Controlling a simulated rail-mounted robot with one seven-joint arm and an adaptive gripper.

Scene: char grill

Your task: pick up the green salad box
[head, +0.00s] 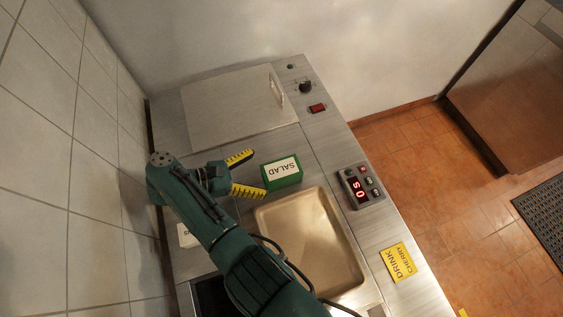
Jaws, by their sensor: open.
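The green salad box (282,172) has a white label reading SALAD on its top. It sits on the steel counter, between the square lid and the sunken tray. My gripper (252,173) has yellow-and-black striped fingers. Its two fingers are spread apart and point toward the box from the left. The fingertips are close to the box's left side, and no object shows between them. Whether a fingertip touches the box I cannot tell. My arm hides part of the counter at the lower left.
A steel tray (312,243) lies just below the box. A square metal lid (235,110) with a handle is above it. A control panel (360,186) and a yellow DRINK CHERRY card (398,262) are on the right. A white item (186,236) is partly hidden by my arm. A tiled wall (75,170) stands close on the left.

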